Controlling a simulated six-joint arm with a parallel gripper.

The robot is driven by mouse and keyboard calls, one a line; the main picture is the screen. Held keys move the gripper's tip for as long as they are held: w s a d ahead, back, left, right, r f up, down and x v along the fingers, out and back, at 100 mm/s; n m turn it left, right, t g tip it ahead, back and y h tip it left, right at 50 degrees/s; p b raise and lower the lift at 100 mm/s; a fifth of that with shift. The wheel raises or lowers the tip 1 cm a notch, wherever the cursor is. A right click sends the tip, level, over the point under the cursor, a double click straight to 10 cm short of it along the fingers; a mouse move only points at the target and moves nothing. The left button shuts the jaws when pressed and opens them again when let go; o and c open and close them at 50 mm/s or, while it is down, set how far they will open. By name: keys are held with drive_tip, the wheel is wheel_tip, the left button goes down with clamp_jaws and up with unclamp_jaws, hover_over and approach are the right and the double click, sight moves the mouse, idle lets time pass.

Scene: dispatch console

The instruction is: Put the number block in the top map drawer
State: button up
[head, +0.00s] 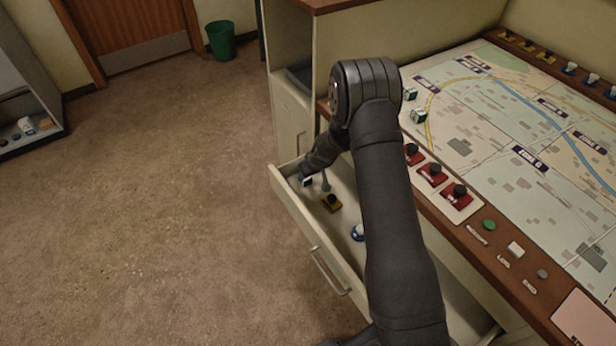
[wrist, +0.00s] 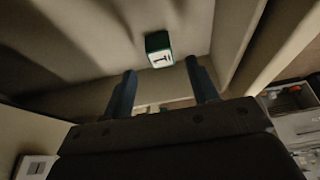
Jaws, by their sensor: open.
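The number block (wrist: 159,50), white-faced with a dark mark and green sides, lies in the open drawer in the wrist view. In the head view, a small white and dark block (head: 307,181) shows at the drawer's far end beside my gripper (head: 316,183). My gripper is open, its two fingers (wrist: 163,86) apart. The block is just beyond the fingertips, near the right one, with no clear grip on it. The top map drawer (head: 313,238) is pulled out below the map table. My arm hides part of it.
A yellow-black piece (head: 331,203) and a blue-white piece (head: 357,232) lie in the drawer. Two green-white blocks (head: 418,116) stand on the map table's edge, near red knobbed switches (head: 432,174). A green bin (head: 221,40) stands far back.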

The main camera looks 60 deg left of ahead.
drive_tip(key=v, duration=0.6)
drive_tip(key=shift+r, duration=0.25)
drive_tip(key=shift+d, duration=0.1)
drive_tip(key=x, duration=1.2)
drive_tip(key=shift+f, duration=0.15)
